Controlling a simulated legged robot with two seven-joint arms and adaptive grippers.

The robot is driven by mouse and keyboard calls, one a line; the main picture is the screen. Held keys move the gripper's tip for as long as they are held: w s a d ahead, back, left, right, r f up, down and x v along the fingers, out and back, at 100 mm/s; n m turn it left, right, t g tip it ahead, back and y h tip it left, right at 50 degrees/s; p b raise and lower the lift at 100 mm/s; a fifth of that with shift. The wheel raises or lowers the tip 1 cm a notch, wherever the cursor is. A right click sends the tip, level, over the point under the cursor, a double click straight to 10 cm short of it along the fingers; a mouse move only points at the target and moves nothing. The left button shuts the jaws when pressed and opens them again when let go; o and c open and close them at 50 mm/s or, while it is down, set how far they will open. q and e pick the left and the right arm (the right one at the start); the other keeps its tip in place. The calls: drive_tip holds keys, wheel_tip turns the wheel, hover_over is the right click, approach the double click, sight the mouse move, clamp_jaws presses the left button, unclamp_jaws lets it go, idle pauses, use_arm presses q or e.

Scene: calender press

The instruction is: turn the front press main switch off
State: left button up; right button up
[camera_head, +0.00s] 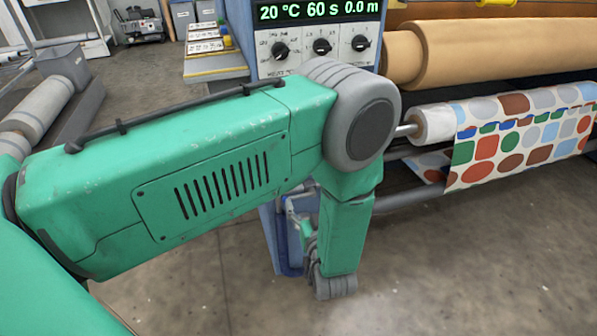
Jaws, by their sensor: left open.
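The blue press cabinet (244,20) carries a pale control panel with a left knob (280,50), a middle knob (322,46) and a right knob (361,43). Their labels are too small to read, so I cannot tell if one is the main switch. My left arm crosses the view from the left and bends down in front of the cabinet, hiding much of its lower front. My left gripper (297,208) is low beside the cabinet, partly hidden by my forearm, open and well below the knobs. My right gripper is not in view.
A brown roll (490,50) and a patterned fabric sheet (520,135) are on the right. A side shelf with cards (207,45) is left of the cabinet. The concrete floor (450,270) is clear at lower right.

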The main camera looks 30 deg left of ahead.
use_arm(q)
drive_tip(key=w+a+r+n+y+b, duration=0.1)
drive_tip(key=w+a+y+b, duration=0.1)
drive_tip(key=w+a, duration=0.7)
drive_tip(key=shift+w+a+r+n+b, duration=0.2)
drive_tip(key=shift+w+a+n+b, duration=0.05)
drive_tip(key=shift+a+n+b, duration=0.2)
drive_tip(key=shift+d, duration=0.1)
drive_tip(key=c, duration=1.2)
